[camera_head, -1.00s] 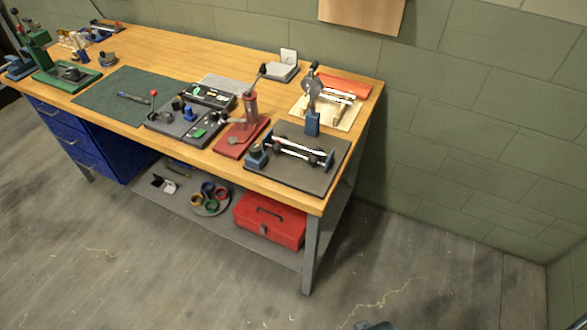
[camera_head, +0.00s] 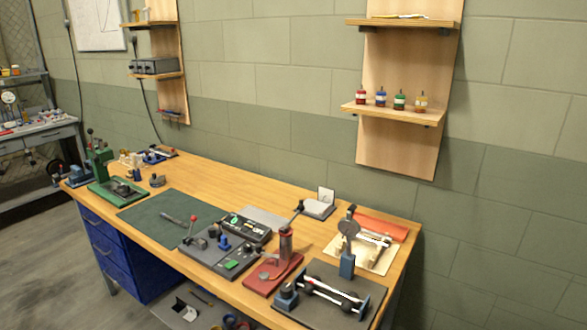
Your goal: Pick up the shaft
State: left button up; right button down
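Two shaft-like parts show at the right end of the wooden bench (camera_head: 245,187). One is a bright metal rod (camera_head: 330,291) with dark round ends, lying across a dark fixture plate (camera_head: 376,292). The other is a pale bar (camera_head: 376,240) on cream supports over a cream board (camera_head: 368,262), behind the plate. I cannot tell which is the shaft. A blue stand with a round dial (camera_head: 348,228) rises between them and partly hides the cream board. Neither of my grippers is in view.
A red-based press (camera_head: 284,250), a grey fixture block (camera_head: 212,247) and a green mat (camera_head: 165,217) lie left of the rods. A green press (camera_head: 102,170) is at the far left. Small bottles (camera_head: 381,97) stand on a wall shelf (camera_head: 395,112). Floor is open at lower left.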

aim_at(338, 292)
jog(key=i+l+z, duration=0.2)
jog(key=k+j, duration=0.1)
jog(key=j, duration=0.3)
jog(key=k+j, duration=0.15)
jog(key=j, duration=0.2)
jog(key=k+j, duration=0.1)
jog(key=j, duration=0.3)
jog(key=k+j, duration=0.1)
jog(key=j, duration=0.3)
jog(key=k+j, duration=0.15)
jog(key=j, duration=0.2)
jog(key=u, duration=0.05)
